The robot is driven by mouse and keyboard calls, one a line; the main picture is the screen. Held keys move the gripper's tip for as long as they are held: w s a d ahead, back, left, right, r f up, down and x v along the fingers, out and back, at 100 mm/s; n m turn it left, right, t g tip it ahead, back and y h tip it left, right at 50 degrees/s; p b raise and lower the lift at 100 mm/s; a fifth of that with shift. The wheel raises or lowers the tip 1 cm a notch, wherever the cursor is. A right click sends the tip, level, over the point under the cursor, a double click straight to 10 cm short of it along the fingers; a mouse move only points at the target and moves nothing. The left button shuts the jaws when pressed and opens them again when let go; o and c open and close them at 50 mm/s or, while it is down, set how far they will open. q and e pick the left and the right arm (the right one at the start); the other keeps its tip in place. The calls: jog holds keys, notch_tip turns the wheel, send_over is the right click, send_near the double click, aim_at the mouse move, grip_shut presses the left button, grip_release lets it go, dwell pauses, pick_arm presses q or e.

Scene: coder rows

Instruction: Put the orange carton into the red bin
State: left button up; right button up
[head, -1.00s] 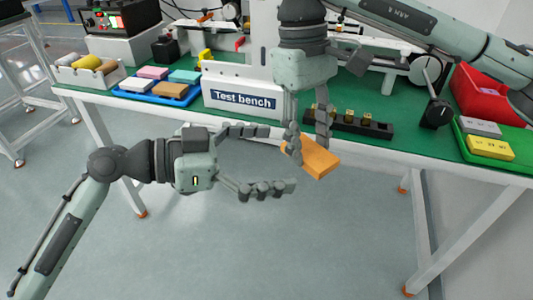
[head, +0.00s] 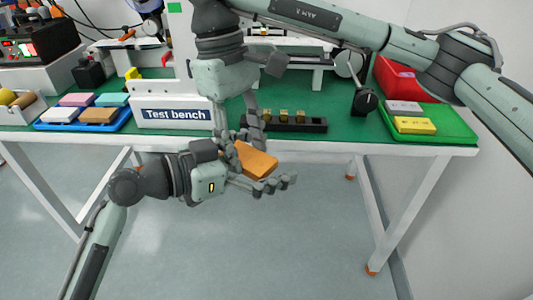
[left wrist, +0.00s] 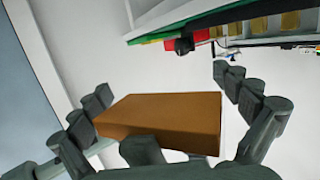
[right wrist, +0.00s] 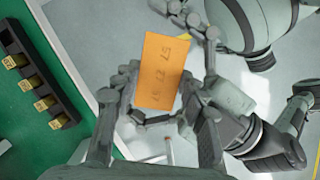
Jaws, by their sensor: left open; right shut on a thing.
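The orange carton (head: 256,160) is held in front of the bench's front edge, off the table. My right gripper (head: 240,135) comes from above and is shut on it; in the right wrist view the carton (right wrist: 162,72) sits between the fingers, with printed marks on its face. My left gripper (head: 258,170) is open, its fingers on either side of the carton. In the left wrist view the carton (left wrist: 165,120) lies between the open fingers; whether they touch it I cannot tell. The red bin (head: 402,80) stands at the back right of the bench, partly hidden by my right arm.
A green tray (head: 455,128) with grey and yellow cartons lies before the red bin. A black rack (head: 285,124) with several brass-coloured pieces and a black knob device (head: 364,101) stand on the bench. A blue tray (head: 118,124) of cartons lies left of the Test bench sign (head: 172,115).

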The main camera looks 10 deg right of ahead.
pick_arm(q)
jog(key=c, duration=1)
jog(key=shift+c, duration=0.3)
jog(key=shift+c, duration=0.3)
pick_arm(e)
jog(key=o, duration=0.9)
